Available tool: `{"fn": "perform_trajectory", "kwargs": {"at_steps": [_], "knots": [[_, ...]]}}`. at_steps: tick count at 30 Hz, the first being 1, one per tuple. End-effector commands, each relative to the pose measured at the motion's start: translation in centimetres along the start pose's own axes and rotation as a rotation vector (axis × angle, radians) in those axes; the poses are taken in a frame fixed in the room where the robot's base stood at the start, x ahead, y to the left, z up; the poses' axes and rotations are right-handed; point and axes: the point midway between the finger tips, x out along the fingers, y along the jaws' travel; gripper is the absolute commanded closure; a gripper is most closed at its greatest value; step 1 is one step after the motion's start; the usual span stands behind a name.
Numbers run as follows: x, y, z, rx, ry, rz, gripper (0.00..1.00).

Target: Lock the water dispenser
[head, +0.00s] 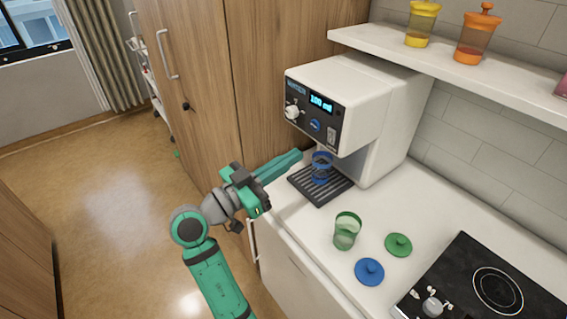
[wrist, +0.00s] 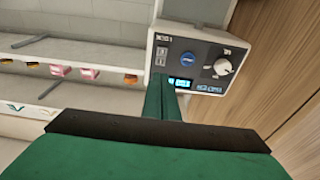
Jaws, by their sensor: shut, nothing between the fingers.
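The white water dispenser (head: 345,92) stands on the counter against the wooden cabinet. Its dark front panel (head: 312,112) has a lit display (head: 321,103) reading about 100 ml, a white knob (head: 292,112), a round blue button (head: 315,125) and a small pale switch (head: 331,134) at the right. In the wrist view the panel appears turned over, with the knob (wrist: 222,66) at right and the blue button (wrist: 187,59) further left. My green gripper (head: 296,158) is shut and empty, below and in front of the panel. In the wrist view its fingers (wrist: 160,92) overlap the panel's edge.
A blue-rimmed cup (head: 321,165) stands on the drip tray (head: 330,190) under the spout. A hob (head: 480,285) is at right; a shelf (head: 460,75) holds lidded jars above.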

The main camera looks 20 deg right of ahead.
Motion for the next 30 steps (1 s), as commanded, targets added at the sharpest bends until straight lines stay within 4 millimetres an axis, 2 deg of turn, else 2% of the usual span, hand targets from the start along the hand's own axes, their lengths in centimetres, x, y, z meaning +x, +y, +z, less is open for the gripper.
{"fn": "perform_trajectory", "kwargs": {"at_steps": [1, 9, 15, 21, 30], "knots": [[1.1, 0.1, 0.0, -0.001, 0.001, 0.004, 1.0], [6.1, 0.2, 0.0, -0.001, 0.001, 0.005, 1.0], [8.7, 0.2, 0.0, 0.0, 0.001, 0.004, 1.0], [9.7, 0.2, 0.1, -0.001, 0.0, 0.004, 1.0], [9.8, 0.2, 0.1, -0.001, 0.0, 0.005, 1.0]]}}
